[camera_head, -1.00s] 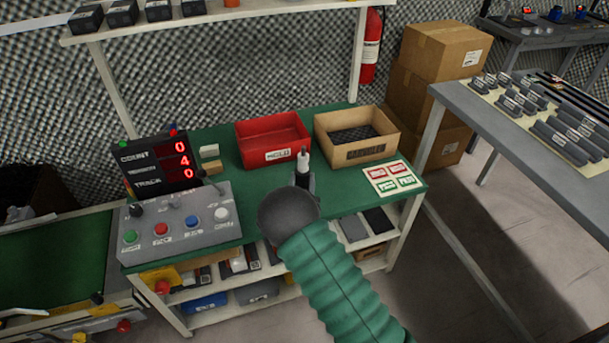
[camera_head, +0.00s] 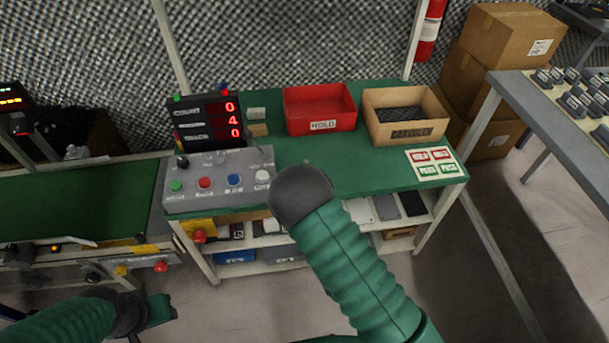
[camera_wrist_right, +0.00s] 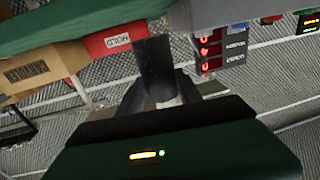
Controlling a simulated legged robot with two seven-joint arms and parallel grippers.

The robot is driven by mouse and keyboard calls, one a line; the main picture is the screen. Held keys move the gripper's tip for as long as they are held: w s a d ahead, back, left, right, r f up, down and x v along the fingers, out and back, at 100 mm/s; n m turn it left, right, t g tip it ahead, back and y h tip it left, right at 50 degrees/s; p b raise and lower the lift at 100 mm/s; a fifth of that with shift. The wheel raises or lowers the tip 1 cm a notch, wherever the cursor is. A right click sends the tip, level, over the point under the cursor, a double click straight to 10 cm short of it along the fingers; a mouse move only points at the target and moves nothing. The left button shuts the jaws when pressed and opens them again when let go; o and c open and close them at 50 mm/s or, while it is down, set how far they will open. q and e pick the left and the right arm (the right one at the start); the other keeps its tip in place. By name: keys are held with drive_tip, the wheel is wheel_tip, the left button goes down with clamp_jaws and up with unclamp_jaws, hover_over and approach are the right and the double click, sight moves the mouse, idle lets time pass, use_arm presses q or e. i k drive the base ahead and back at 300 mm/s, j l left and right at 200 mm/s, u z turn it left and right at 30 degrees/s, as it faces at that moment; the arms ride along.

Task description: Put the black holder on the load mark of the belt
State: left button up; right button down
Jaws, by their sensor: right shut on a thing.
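The black holder (camera_wrist_right: 155,68) is a dark, upright-looking piece between the two fingers of my right gripper (camera_wrist_right: 160,92) in the wrist view, and the gripper is shut on it. In the head view my right wrist's dark round joint hides the gripper and holder, in front of the green bench. The belt (camera_head: 85,205) is a dark green surface at the left of the head view. I cannot make out the load mark on it. My left gripper (camera_head: 156,311) is at the lower left, below the belt's front edge; its fingers are not clear.
The bench (camera_head: 350,180) holds a button panel (camera_head: 215,178), a count display (camera_head: 205,122), a red bin (camera_head: 320,108), a cardboard tray (camera_head: 405,115) and a label card (camera_head: 436,162). A grey table (camera_head: 550,125) stands at the right. Floor shows in front of the bench.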

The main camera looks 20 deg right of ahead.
sight(116, 213)
drive_tip(key=u, duration=1.3)
drive_tip(key=i+l+u, duration=0.25)
drive_tip(key=i, duration=0.2)
drive_tip(key=i+l+u, duration=0.25)
drive_tip(key=i, duration=0.15)
drive_tip(key=i+j, duration=0.05)
drive_tip(key=j, duration=0.05)
